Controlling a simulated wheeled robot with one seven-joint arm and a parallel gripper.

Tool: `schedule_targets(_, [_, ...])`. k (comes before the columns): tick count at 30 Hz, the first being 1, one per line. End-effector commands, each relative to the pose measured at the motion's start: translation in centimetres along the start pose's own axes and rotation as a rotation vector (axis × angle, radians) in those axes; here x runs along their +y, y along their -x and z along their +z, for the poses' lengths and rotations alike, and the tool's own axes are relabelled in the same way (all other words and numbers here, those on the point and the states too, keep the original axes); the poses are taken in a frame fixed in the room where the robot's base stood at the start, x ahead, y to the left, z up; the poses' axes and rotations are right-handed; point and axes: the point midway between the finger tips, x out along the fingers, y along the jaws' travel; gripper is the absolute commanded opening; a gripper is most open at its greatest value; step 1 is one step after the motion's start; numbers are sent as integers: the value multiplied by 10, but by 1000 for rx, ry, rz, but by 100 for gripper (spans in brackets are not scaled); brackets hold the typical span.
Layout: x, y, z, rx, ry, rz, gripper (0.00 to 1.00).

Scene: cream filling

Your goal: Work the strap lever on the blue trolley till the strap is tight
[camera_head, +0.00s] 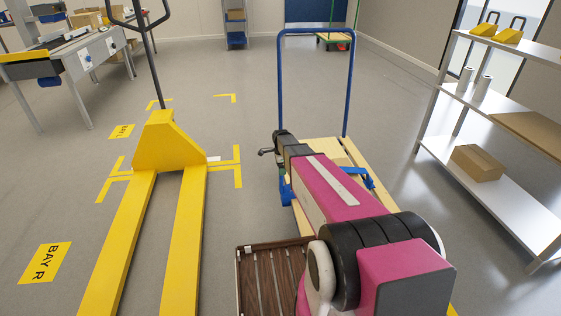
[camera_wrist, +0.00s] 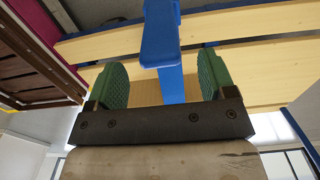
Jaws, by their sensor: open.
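The blue trolley stands ahead of me in the head view, with its tall blue push handle (camera_head: 315,32) and pale wooden deck (camera_head: 340,150). A blue fitting (camera_head: 358,176) shows on it just right of my arm, and more blue shows left of the arm. In the wrist view a blue lever (camera_wrist: 162,42) reaches between the two green finger pads of my gripper (camera_wrist: 165,85). The pads stand apart with gaps on both sides of the lever. I cannot tell how tight the strap is.
A yellow pallet truck (camera_head: 170,150) stands left of the trolley. A white shelf rack (camera_head: 490,190) with a cardboard box (camera_head: 476,163) is at the right. A workbench (camera_head: 85,52) stands at the far left. Grey floor is clear between trolley and rack.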

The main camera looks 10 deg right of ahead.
Motion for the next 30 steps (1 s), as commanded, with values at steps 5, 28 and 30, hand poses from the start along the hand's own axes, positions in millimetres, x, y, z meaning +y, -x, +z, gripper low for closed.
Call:
schedule_targets(5, [-1, -27, 0, 0, 1, 1, 77])
schedule_targets(28, [0, -46, 0, 0, 1, -1, 17])
schedule_targets(30, [0, -46, 0, 0, 1, -1, 18])
